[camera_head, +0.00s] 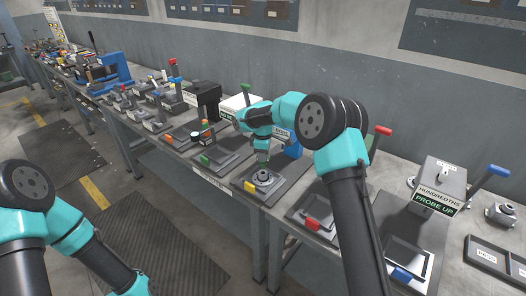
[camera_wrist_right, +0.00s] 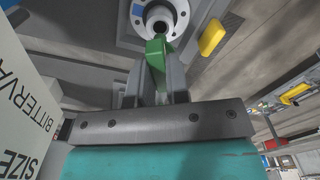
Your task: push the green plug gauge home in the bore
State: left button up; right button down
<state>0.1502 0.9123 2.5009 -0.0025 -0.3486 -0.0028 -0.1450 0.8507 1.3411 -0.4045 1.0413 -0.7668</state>
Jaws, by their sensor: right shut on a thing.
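The green plug gauge (camera_wrist_right: 156,58) shows in the right wrist view between the fingers of my right gripper (camera_wrist_right: 158,75), which is shut on it. Its far end overlaps the near rim of the round metal ring (camera_wrist_right: 181,14) with the dark bore. I cannot tell whether its tip is inside the bore. In the head view my right gripper (camera_head: 262,158) points down just above the same ring (camera_head: 264,180), on a grey plate with a yellow tag (camera_head: 250,187). My left arm is at the lower left, with its fingers out of view.
A station with a red tag (camera_head: 312,224) stands to the right, and one with a green tag (camera_head: 205,160) to the left. The probe box (camera_head: 440,180) and a tray (camera_head: 488,257) are further right. Bench fixtures crowd the back; the floor mats are clear.

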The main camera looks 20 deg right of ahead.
aim_at(263, 168)
jog(key=shift+f, duration=0.5)
jog(key=shift+f, duration=2.05)
dwell(1.3)
jog(key=c, duration=1)
grip_release()
jog(key=shift+c, duration=0.2)
notch_tip(263, 168, up, 18)
jog(key=shift+f, duration=0.25)
